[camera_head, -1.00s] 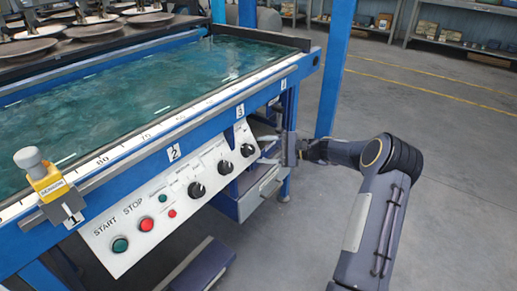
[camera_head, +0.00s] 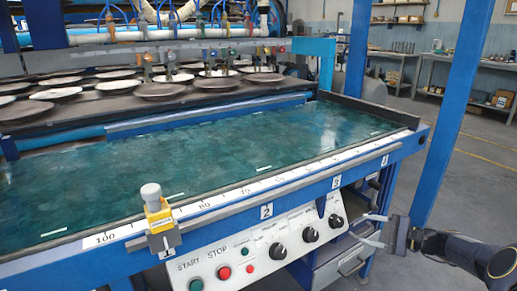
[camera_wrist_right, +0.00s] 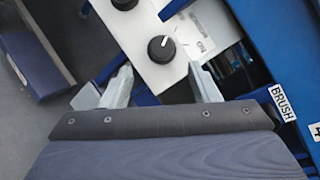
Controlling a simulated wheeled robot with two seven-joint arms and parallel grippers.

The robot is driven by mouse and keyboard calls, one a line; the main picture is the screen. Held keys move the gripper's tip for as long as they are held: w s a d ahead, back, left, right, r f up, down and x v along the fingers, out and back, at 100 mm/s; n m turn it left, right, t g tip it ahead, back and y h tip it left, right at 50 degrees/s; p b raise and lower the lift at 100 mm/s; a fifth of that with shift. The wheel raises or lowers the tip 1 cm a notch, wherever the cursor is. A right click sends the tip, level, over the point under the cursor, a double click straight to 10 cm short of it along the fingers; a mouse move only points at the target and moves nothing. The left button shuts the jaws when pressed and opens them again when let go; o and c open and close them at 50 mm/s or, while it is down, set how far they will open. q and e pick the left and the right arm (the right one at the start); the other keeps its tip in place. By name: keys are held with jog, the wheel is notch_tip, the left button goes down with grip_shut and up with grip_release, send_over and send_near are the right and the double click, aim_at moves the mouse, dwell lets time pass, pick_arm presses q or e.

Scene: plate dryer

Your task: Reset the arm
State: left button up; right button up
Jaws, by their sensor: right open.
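My right gripper (camera_head: 368,229) is at the right end of the machine's control panel (camera_head: 262,243) in the head view. Its two pale fingers are apart and point left toward the panel. In the right wrist view the fingers (camera_wrist_right: 162,80) are spread, with nothing between their tips. A black knob (camera_wrist_right: 161,48) on the white panel lies just beyond them; I cannot tell the exact gap. My right arm (camera_head: 470,252) comes in from the lower right. My left gripper is not in view.
The blue machine carries a green bed (camera_head: 230,155) with rows of plates (camera_head: 158,90) behind it. A yellow sensor block (camera_head: 160,222) sits on the front rail. A blue post (camera_head: 450,115) stands just beyond my right arm. Open floor (camera_head: 480,190) lies to the right.

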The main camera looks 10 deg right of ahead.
jog(key=s+a+r+n+g+h, duration=0.1)
jog(key=s+a+r+n+g, duration=0.25)
jog(key=s+a+r, duration=0.35)
jog(key=s+a+r+n+g+h, duration=0.2)
jog(key=s+a+n, duration=0.25)
jog(key=a, duration=0.55)
jog(key=s+a+f+n+h, duration=0.2)
jog(key=s+a+n, duration=0.1)
jog(key=s, duration=0.8)
jog(key=s+a+f+n+h, duration=0.2)
jog(key=s+a+n+h, duration=0.1)
jog(key=s, duration=0.7)
notch_tip(320, 180, up, 32)
jog(key=p, duration=3.2)
jog(key=shift+s+a+r+n, duration=0.15)
jog(key=shift+a+n, duration=0.05)
jog(key=shift+n, duration=0.1)
